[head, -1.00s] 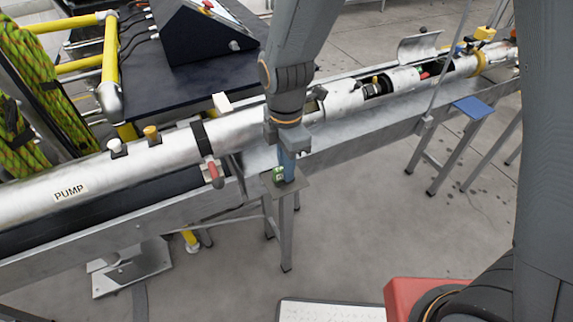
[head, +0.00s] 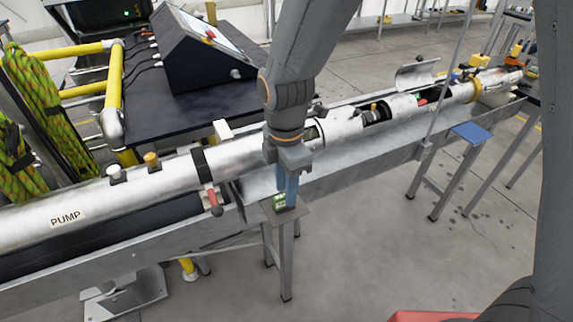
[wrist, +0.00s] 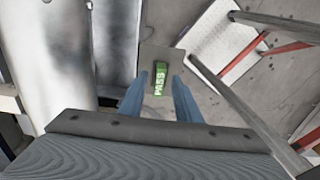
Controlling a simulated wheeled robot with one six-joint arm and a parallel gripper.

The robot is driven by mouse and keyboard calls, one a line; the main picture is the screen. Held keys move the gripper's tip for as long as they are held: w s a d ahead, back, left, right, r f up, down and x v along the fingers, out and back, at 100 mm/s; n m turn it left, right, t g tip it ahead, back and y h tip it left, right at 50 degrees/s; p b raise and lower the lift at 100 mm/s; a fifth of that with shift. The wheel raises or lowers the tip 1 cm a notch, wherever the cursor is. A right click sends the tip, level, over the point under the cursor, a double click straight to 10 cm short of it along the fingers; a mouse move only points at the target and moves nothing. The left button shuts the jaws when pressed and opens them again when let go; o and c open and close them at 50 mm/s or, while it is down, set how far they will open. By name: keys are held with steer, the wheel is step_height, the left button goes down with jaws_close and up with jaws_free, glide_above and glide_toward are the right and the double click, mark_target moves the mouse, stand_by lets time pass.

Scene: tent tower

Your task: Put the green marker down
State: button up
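The green marker (head: 280,201), a small block, is on the small grey plate of a stand (head: 272,215) beside the trough. In the wrist view the marker (wrist: 160,79) shows the word PASS and sits on the bare plate (wrist: 150,52). My gripper (head: 287,188) points down just over the plate. In the wrist view its blue fingers (wrist: 160,90) are apart, one on each side of the marker, with a gap showing on both sides. The fingers partly cover the plate in the head view.
A long silver pipe labelled PUMP (head: 66,218) lies in a metal trough (head: 345,165) just behind the stand. A blue-topped stand (head: 472,133) is further right. A dark bench with a console (head: 203,47) is behind. Floor in front is clear.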

step_height(320, 180, up, 10)
steer(key=b, duration=0.2)
steer(key=s+d+f+m, duration=0.1)
steer(key=d+f+m, duration=0.3)
steer(key=d+m, duration=0.8)
steer(key=s+d+f+m+t, duration=0.1)
steer(key=d+f+m, duration=0.2)
steer(key=d+m, duration=0.9)
steer(key=shift+s+f, duration=0.35)
steer(key=shift+f, duration=0.05)
